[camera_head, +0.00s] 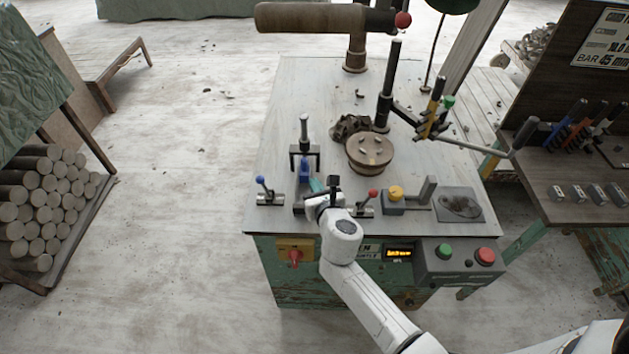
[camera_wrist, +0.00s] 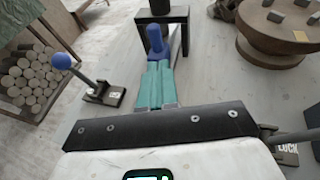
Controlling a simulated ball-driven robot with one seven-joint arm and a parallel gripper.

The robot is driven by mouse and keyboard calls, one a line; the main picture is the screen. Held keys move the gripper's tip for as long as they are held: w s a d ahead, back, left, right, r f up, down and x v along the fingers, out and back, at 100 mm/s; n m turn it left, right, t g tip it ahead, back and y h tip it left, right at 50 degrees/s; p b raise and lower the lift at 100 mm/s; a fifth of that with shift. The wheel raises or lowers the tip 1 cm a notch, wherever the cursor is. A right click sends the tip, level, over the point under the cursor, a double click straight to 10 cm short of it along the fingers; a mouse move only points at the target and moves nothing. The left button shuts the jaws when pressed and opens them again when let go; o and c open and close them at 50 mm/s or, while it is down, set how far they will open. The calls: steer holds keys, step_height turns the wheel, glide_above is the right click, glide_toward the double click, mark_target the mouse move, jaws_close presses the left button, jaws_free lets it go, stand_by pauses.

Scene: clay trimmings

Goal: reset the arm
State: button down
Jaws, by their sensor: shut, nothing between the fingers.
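My arm reaches over the front edge of the machine table (camera_head: 285,100). My gripper (camera_head: 316,185) is above the table's front part, between the blue-knobbed lever (camera_head: 261,187) and the red-knobbed lever (camera_head: 371,198). In the wrist view its teal fingers (camera_wrist: 155,84) lie side by side, shut and empty. A blue handle-like part (camera_wrist: 157,42) stands just beyond the fingertips, in front of a black frame (camera_wrist: 162,15). I cannot tell whether the fingertips touch it.
A round wooden turntable (camera_head: 370,155) with small grey pieces is right of the black frame. An upright black post (camera_head: 390,85) stands behind it. A yellow knob (camera_head: 396,193) and a control box (camera_head: 460,262) are to the right. Stacked logs (camera_head: 45,200) are far left. Open floor lies between.

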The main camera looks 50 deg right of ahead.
steer(key=v, duration=0.8)
steer(key=shift+w+a, duration=0.15)
steer(key=shift+w, duration=0.05)
steer(key=s+d+f+m+g, duration=0.2)
steer(key=s+m+g, duration=0.55)
steer(key=m, duration=0.85)
steer(key=s+a+f+m+g+y+b, duration=0.1)
steer(key=s+a+f+m+g+y, duration=0.1)
steer(key=s+a+m+y, duration=0.6)
steer(key=s+a+m+g, duration=0.1)
steer(key=s+a+m, duration=0.3)
steer(key=a+m, duration=0.1)
steer(key=shift+s+m+g, duration=0.3)
steer(key=shift+m+g, duration=0.05)
steer(key=shift+m, duration=0.15)
